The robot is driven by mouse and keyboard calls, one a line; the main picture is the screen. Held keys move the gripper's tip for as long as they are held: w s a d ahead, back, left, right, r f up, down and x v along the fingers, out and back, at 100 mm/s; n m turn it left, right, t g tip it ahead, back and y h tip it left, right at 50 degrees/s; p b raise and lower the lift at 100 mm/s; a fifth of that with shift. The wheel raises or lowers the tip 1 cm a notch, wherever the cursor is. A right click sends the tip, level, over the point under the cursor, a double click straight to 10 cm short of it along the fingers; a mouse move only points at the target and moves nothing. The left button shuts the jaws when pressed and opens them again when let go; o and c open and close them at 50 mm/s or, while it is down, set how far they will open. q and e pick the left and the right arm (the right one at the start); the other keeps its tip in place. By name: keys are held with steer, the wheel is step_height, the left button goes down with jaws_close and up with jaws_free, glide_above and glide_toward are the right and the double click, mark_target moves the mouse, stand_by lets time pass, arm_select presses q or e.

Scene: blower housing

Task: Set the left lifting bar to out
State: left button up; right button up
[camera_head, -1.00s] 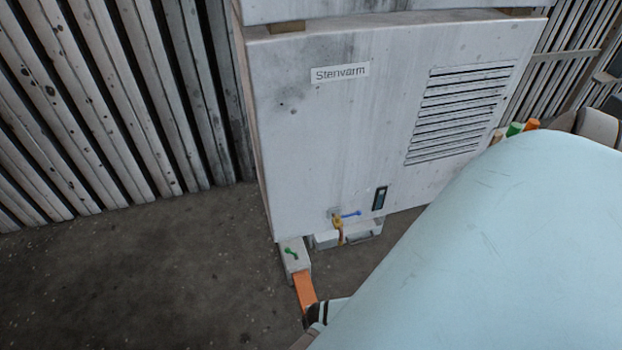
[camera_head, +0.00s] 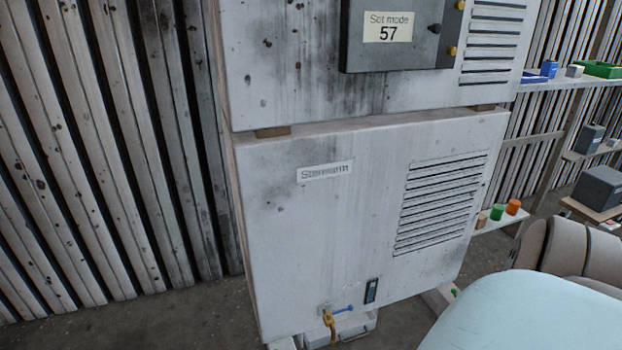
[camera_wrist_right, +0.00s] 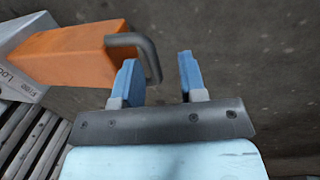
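In the right wrist view, an orange bar (camera_wrist_right: 72,55) sticks out of a pale sleeve (camera_wrist_right: 22,50) with partly cut-off lettering. A dark bent handle (camera_wrist_right: 146,52) is on its end. My right gripper (camera_wrist_right: 158,72) is open at this handle, its blue fingers apart. The left finger overlaps the bar end within the handle's bend; the other stands clear over the floor. I cannot tell whether a finger touches the handle. In the head view, the bar is below the picture, under the housing's lower left corner (camera_head: 262,322). My left gripper is not in view.
The pale housing (camera_head: 300,235) fills the middle of the head view. A blue-handled valve (camera_head: 342,309) is at its foot. A slatted wall (camera_head: 90,150) stands at left, and a shelf (camera_head: 575,85) with small parts at right. Dark floor (camera_head: 190,315) is clear at lower left.

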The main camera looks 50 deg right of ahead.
arm_select(q)
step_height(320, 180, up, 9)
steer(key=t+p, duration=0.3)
steer(key=p, duration=0.3)
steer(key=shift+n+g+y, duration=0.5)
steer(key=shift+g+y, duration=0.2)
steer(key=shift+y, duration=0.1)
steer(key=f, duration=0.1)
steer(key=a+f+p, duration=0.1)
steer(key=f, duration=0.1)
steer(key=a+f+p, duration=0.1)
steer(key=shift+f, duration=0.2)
arm_select(e)
step_height(320, 180, up, 14)
steer(key=s+a, duration=0.1)
steer(key=s, duration=0.1)
steer(key=shift+s+a+f, duration=0.15)
steer(key=shift+a+f, duration=0.05)
steer(key=shift+s, duration=0.1)
